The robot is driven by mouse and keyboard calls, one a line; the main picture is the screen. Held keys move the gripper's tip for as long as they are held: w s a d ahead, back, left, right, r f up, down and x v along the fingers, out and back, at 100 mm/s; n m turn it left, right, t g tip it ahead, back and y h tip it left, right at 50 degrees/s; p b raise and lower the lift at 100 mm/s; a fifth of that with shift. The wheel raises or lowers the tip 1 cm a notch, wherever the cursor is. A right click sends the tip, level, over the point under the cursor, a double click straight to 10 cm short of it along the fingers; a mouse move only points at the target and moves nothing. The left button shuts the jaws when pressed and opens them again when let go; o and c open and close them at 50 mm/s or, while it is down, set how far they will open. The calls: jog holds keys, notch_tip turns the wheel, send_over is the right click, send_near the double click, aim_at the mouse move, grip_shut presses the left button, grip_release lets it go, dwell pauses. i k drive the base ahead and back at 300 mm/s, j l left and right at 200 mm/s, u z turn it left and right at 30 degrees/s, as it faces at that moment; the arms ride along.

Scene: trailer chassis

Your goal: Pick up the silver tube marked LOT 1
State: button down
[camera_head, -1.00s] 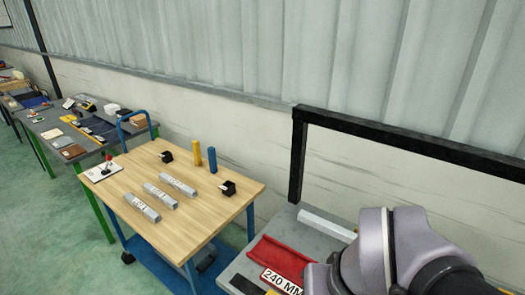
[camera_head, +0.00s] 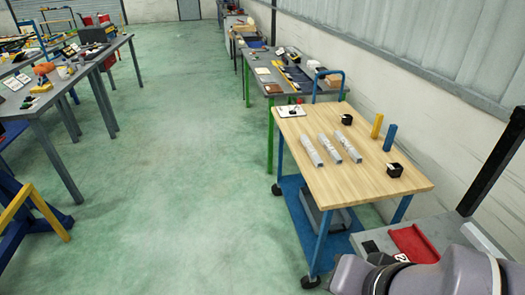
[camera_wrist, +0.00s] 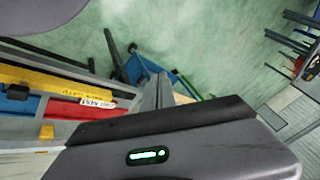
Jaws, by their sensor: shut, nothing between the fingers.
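Three silver tubes lie side by side on the wooden top of a blue trolley (camera_head: 372,185) in the head view: the left tube (camera_head: 311,151), the middle tube (camera_head: 330,148) and the right tube (camera_head: 348,147). They carry pale markings too small to read, so I cannot tell which one is LOT 1. My gripper (camera_wrist: 164,90) shows in the wrist view with its grey fingers together and empty. It is away from the tubes, and no tube is clear in the wrist view. In the head view only part of my arm shows, at the lower right.
A yellow block (camera_head: 377,126), a blue block (camera_head: 390,137) and two black holders (camera_head: 395,170) (camera_head: 346,119) stand on the trolley. A white board (camera_head: 290,111) lies at its far left corner. A grey bench with a red piece (camera_head: 414,243) is nearer. Green floor (camera_head: 180,170) is open left of the trolley.

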aim_at(317, 162)
jog(key=i+j+z, duration=1.2)
jog(key=j, duration=0.25)
jog(key=i+j+z, duration=0.3)
jog(key=j, duration=0.2)
jog(key=j+z, duration=0.3)
jog(key=j, duration=0.2)
jog(key=i+j+z, duration=0.1)
jog(key=j+z, duration=0.2)
jog(key=j, duration=0.3)
jog(key=j+z, duration=0.3)
jog(key=j, duration=0.25)
